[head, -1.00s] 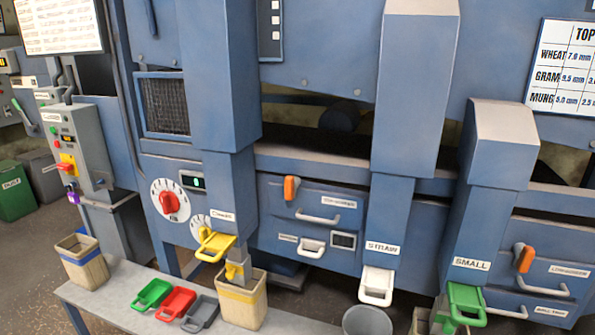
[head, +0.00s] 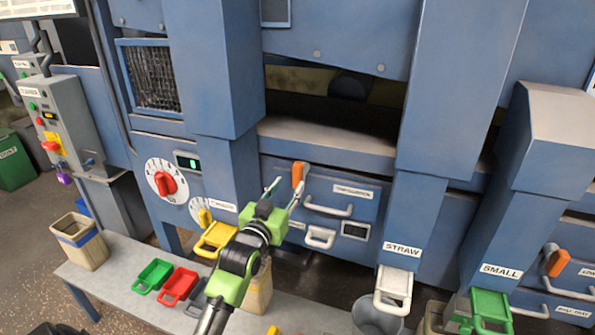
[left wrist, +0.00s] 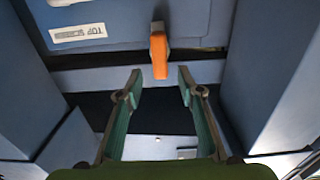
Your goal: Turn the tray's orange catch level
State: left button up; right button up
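The tray (head: 372,205) is a blue drawer front with a handle and a label. Its orange catch (head: 298,175) stands upright at the upper left of that front. My left gripper (head: 284,190) is open in front of the catch. In the left wrist view, the catch (left wrist: 159,50) shows ahead, in line with the gap between the two fingertips (left wrist: 160,76), with space on both sides. I see no contact. My right gripper is not in view.
Blue chutes flank the tray front: one on the left (head: 230,165), the STRAW chute (head: 405,220) on the right. Below are a yellow handled slide (head: 214,238) and a bench (head: 125,268) with green, red and grey scoops. Another orange catch (head: 557,263) is far right.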

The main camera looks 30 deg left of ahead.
aim_at(296, 176)
pick_arm(q)
jog(key=p+x, duration=0.1)
jog(key=x, duration=0.7)
jog(key=shift+f, duration=0.1)
jog(key=shift+s+d, duration=0.1)
grip_shut()
